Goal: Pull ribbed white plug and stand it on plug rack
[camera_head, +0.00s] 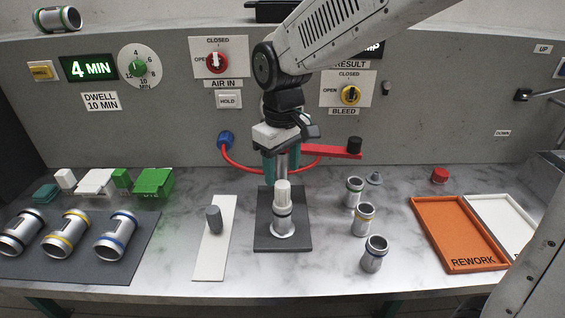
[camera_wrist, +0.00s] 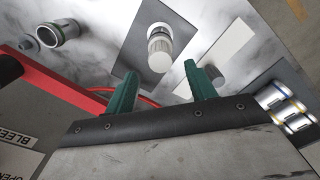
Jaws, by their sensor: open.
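The ribbed white plug (camera_head: 283,192) stands upright in the top of a silver casting (camera_head: 284,226) on a dark plate (camera_head: 264,242) at the bench's middle. In the wrist view the plug (camera_wrist: 160,50) shows just beyond and between my fingertips, not clasped. My gripper (camera_head: 282,163) has teal fingers, spread apart and empty, behind the plug in the head view; it also shows in the wrist view (camera_wrist: 160,70). A white strip (camera_head: 208,262), apparently the plug rack, lies left of the dark plate. A grey plug (camera_head: 213,220) stands on it.
Several silver castings stand to the right, one (camera_head: 375,254) nearest the front. An orange REWORK tray (camera_head: 453,204) and a white tray (camera_head: 482,202) lie farther right. A red bar (camera_head: 335,152) and red hose (camera_head: 240,168) sit behind my gripper. Banded castings lie on a left mat (camera_head: 85,275).

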